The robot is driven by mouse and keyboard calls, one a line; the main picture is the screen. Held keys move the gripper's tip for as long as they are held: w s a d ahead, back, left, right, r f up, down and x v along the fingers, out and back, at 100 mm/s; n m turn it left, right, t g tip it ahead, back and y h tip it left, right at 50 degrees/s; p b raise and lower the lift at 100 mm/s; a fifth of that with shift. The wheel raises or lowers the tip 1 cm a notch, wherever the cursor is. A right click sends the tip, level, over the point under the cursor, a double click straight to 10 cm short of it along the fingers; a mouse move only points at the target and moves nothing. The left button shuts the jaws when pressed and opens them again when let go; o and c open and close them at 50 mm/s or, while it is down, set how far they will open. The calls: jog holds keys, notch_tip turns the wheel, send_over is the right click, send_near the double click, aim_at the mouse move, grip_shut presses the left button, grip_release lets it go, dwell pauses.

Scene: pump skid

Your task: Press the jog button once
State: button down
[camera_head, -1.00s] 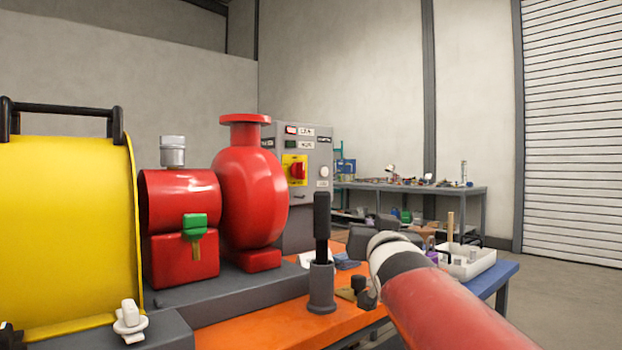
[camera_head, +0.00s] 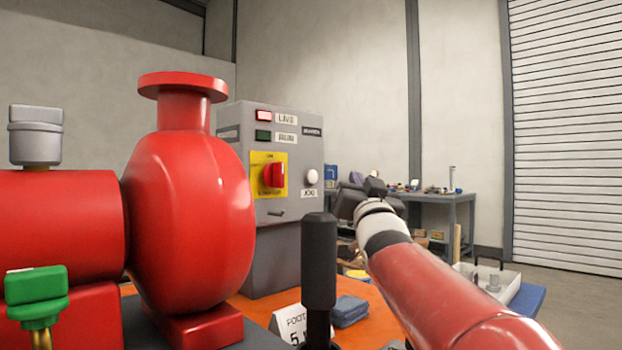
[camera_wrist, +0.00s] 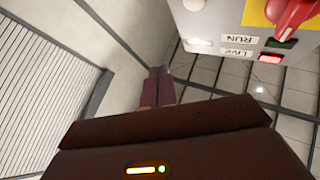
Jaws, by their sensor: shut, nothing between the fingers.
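The jog button (camera_head: 312,177) is a pale round button on the right of the grey control panel's face (camera_head: 290,205), above a JOG label. It also shows at the top edge of the wrist view (camera_wrist: 193,5). My gripper (camera_head: 375,186) is dark and stands to the right of the button in the head view, apart from it. In the wrist view my gripper's fingers (camera_wrist: 160,75) are together with nothing between them, pointing up the picture past the side of the panel. The distance from fingertips to button cannot be told.
The panel also carries a red rotary switch (camera_head: 274,175) on a yellow plate, a red LIVE lamp (camera_head: 264,116) and a green RUN lamp (camera_head: 263,135). A red pump (camera_head: 190,210) stands left. A dark upright handle (camera_head: 319,260) rises in front. A workbench (camera_head: 440,197) stands behind.

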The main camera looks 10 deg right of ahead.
aim_at(311, 177)
jog(key=shift+s, duration=0.1)
jog(key=w+a+p, duration=0.5)
jog(key=w+p, duration=0.1)
jog(key=w, duration=0.1)
dwell(0.5)
jog(key=shift+w+a, duration=0.1)
jog(key=shift+a, duration=0.05)
dwell(1.8)
jog(key=shift+w+a, duration=0.2)
jog(key=shift+w, duration=0.1)
